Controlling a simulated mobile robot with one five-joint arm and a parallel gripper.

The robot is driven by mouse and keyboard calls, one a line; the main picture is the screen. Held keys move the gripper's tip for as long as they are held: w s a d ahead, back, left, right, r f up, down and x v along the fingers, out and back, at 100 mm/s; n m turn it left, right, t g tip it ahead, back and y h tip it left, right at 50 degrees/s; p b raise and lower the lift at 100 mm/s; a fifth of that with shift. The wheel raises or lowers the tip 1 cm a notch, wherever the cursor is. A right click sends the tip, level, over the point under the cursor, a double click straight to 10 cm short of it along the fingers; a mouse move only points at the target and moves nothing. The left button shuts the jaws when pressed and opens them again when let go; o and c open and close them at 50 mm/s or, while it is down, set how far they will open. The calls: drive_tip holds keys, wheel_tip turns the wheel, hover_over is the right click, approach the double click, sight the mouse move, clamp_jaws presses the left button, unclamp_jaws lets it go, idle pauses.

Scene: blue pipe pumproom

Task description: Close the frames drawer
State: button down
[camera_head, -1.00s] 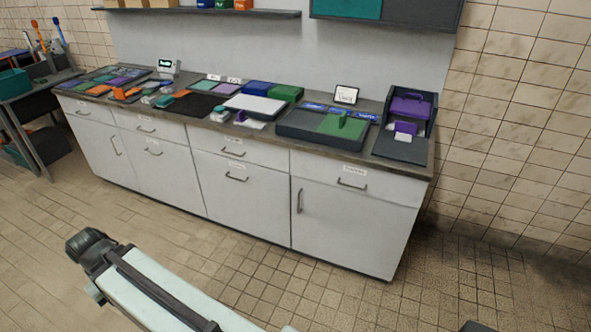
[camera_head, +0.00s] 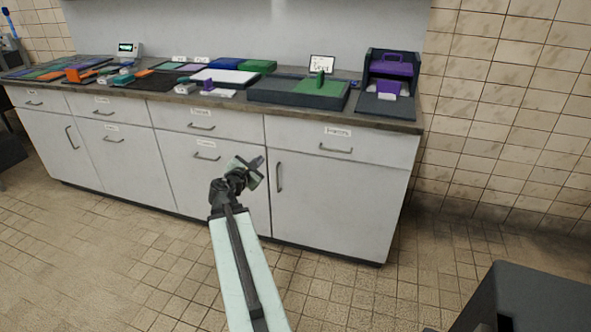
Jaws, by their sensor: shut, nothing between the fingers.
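A white cabinet unit has a row of drawers and lower fronts with small labels too blurred to read, so I cannot tell which one is the frames drawer. The upper drawers, such as the middle one (camera_head: 190,121) and the right one (camera_head: 338,143), look flush with the cabinet. A labelled front with a handle (camera_head: 196,177) sits below the middle drawer. My gripper (camera_head: 257,168) is shut and empty. In the picture it covers the edge between this front and the right door (camera_head: 330,205). I cannot tell whether it touches the cabinet.
The dark countertop (camera_head: 412,127) holds flat coloured boards, a dark tray with a green block (camera_head: 321,86), a white sign (camera_head: 321,64) and a dark open box (camera_head: 372,103) with purple items. A dark box-like shape (camera_head: 540,298) is at the lower right. Tiled floor in front is clear.

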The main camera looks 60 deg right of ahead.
drive_tip(key=s+d+f+n+h+b, duration=0.1)
drive_tip(key=s+d+n+h+b, duration=0.15)
drive_tip(key=s+d+n, duration=0.4)
approach(299, 136)
drive_tip(key=shift+t, duration=0.3)
drive_tip(key=d, duration=0.5)
drive_tip(key=shift+d+r, duration=0.1)
drive_tip(key=shift+d, duration=0.2)
drive_tip(key=shift+w+d, duration=0.35)
drive_tip(key=shift+d, duration=0.15)
drive_tip(key=shift+d, duration=0.1)
